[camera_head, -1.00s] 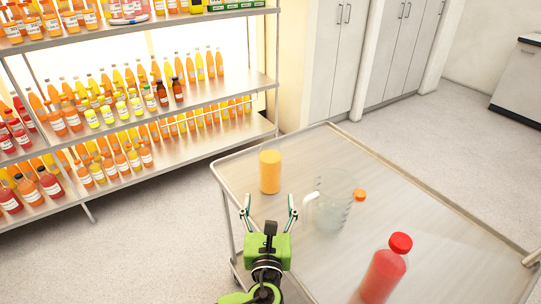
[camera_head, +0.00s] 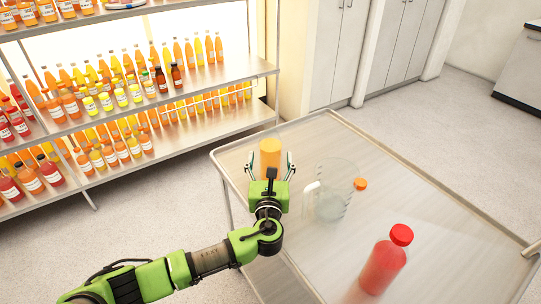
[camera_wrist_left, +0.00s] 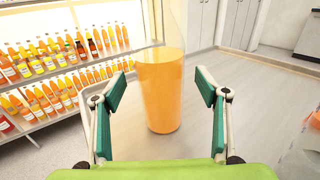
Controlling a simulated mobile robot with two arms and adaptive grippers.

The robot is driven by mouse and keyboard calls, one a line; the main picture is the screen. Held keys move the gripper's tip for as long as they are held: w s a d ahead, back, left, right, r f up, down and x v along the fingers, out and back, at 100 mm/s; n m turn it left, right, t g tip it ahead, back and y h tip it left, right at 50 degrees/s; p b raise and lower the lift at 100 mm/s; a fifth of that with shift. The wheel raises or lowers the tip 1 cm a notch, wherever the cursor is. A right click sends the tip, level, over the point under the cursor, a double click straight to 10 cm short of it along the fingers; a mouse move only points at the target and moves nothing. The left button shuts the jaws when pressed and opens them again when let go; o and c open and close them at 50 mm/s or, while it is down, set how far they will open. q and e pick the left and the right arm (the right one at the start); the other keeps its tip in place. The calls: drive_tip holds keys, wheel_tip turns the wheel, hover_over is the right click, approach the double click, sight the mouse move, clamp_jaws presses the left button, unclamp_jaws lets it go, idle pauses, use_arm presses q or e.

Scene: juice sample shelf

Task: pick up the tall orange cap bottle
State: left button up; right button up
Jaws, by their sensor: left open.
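A wide clear bottle part-filled with orange liquid (camera_head: 270,150) stands upright near the far left corner of the metal table. In the left wrist view the bottle (camera_wrist_left: 160,92) is centred, with clear walls above the liquid; its top is out of frame. My left gripper (camera_head: 270,166) is open just in front of it, fingertips spread to either side. In the left wrist view the gripper's pads (camera_wrist_left: 161,90) flank the bottle with gaps on both sides. A small orange cap (camera_head: 360,184) shows beside a clear jug; what it belongs to is unclear. My right gripper is out of view.
The clear jug (camera_head: 331,202) stands right of my left gripper. A red-capped red bottle (camera_head: 385,268) stands nearer on the table (camera_head: 445,222). A metal shelf (camera_head: 190,136) with rows of juice bottles is at the left. The table's right part is clear.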

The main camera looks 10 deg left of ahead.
sight(271, 129)
use_arm(q)
drive_tip(key=w, duration=0.3)
drive_tip(key=shift+w+a+f, duration=0.1)
drive_tip(key=shift+a, duration=0.2)
drive_tip(key=c, duration=1.7)
drive_tip(key=shift+o, duration=0.2)
drive_tip(key=shift+r, duration=0.65)
wheel_tip(271, 129, up, 2)
drive_tip(key=shift+r+p, duration=0.25)
drive_tip(key=shift+p, duration=0.05)
drive_tip(key=s+r, duration=0.1)
drive_tip(key=r, duration=0.1)
drive_tip(key=s+r, duration=0.2)
drive_tip(key=s+d+r, duration=0.1)
drive_tip(key=s+r, duration=0.1)
drive_tip(key=shift+s+p, duration=0.2)
drive_tip(key=shift+p, duration=0.15)
drive_tip(key=s+d+r, duration=0.2)
drive_tip(key=s+r, duration=0.1)
drive_tip(key=s, duration=0.5)
drive_tip(key=shift+s+r, duration=0.2)
